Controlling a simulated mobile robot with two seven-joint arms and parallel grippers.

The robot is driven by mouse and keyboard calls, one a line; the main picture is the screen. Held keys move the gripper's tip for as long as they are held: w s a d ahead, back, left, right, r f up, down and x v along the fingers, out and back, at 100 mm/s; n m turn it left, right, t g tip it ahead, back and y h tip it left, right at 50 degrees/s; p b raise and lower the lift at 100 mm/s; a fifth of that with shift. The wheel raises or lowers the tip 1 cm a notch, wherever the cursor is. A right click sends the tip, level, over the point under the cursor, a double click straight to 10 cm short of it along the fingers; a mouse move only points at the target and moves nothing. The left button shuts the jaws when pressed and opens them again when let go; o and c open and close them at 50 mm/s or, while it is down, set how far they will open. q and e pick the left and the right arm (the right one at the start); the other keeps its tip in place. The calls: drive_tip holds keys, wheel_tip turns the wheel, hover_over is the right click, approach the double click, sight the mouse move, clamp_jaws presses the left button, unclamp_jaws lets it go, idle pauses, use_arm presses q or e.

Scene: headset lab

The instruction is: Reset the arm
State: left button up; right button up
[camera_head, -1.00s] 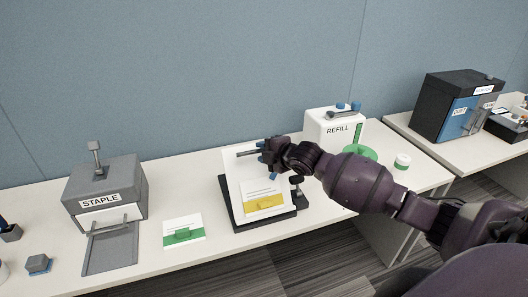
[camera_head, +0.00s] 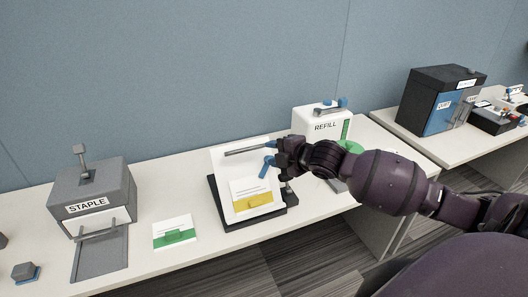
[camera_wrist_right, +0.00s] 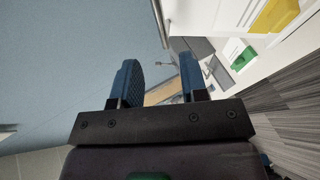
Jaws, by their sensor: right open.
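My right arm comes in from the right in the head view. Its gripper (camera_head: 268,158) is over the right side of the white slanted stand with a black base (camera_head: 212,192). The two blue fingers are apart with nothing between them. In the right wrist view the open fingers (camera_wrist_right: 160,82) also show empty, with the wall and table beyond. A grey bar (camera_head: 247,150) crosses the top of the stand near the fingertips; I cannot tell whether they touch. A white card with a yellow band (camera_head: 251,199) lies on the stand. My left gripper is not in view.
A grey STAPLE box (camera_head: 97,187) stands left, with a white and green card (camera_head: 174,232) right of it. A white REFILL box (camera_head: 318,123) stands behind my right arm. A blue and black cabinet (camera_head: 438,103) is on the right table.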

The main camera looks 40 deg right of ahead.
drive_tip(key=shift+v, duration=0.75)
drive_tip(key=shift+a+m, duration=0.1)
drive_tip(key=shift+m, duration=0.2)
drive_tip(key=s+a+f+m+g+h, duration=0.1)
drive_tip(key=s+a+f+m, duration=0.4)
drive_tip(key=s+f+m, duration=0.3)
drive_tip(key=s+a+f+m+h, duration=0.1)
drive_tip(key=s+a+f+m, duration=0.5)
drive_tip(key=s+f, duration=0.6)
wheel_tip(320, 180, down, 5)
drive_tip(key=m, duration=0.2)
drive_tip(key=shift+s+m+g+h, duration=0.3)
drive_tip(key=shift+m+g+h, duration=0.1)
drive_tip(key=shift+a+r, duration=0.1)
drive_tip(key=shift+r, duration=0.05)
